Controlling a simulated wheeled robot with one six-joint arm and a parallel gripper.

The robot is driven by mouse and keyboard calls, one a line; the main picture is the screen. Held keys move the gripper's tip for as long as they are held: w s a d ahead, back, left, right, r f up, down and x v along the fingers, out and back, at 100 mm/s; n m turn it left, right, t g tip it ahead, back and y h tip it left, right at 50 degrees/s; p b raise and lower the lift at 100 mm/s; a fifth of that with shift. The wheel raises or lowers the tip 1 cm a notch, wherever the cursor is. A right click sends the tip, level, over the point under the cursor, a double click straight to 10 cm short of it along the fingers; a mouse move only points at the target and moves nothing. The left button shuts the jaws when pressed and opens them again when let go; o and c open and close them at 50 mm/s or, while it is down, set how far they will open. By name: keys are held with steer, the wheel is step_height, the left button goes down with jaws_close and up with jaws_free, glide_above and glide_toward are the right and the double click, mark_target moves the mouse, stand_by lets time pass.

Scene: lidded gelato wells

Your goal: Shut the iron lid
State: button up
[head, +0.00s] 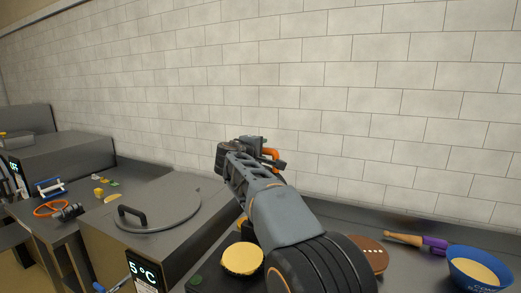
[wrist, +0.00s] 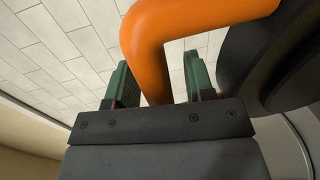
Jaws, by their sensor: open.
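My gripper (head: 264,155) is at the centre of the head view, in front of the tiled wall. In the wrist view my gripper (wrist: 160,82) is open, with green-padded fingers on either side of a thick orange bent handle (wrist: 150,50). The handle is also partly visible in the head view (head: 271,153). A dark rounded plate (wrist: 285,45), seemingly a lid, shows beside the handle in the wrist view; my arm hides most of it in the head view. A grey round lid (head: 165,208) with a black handle lies flat on the left well. Which lid is iron I cannot tell.
A 5 °C display (head: 143,268) is on the front of the left well. A yellow round item (head: 242,259), a brown speckled disc (head: 371,253), a purple-handled tool (head: 418,240) and a blue bowl (head: 478,268) sit around my arm. The wall stands close behind.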

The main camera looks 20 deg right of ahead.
jaws_close()
stand_by(0.4)
steer(key=shift+d, duration=0.1)
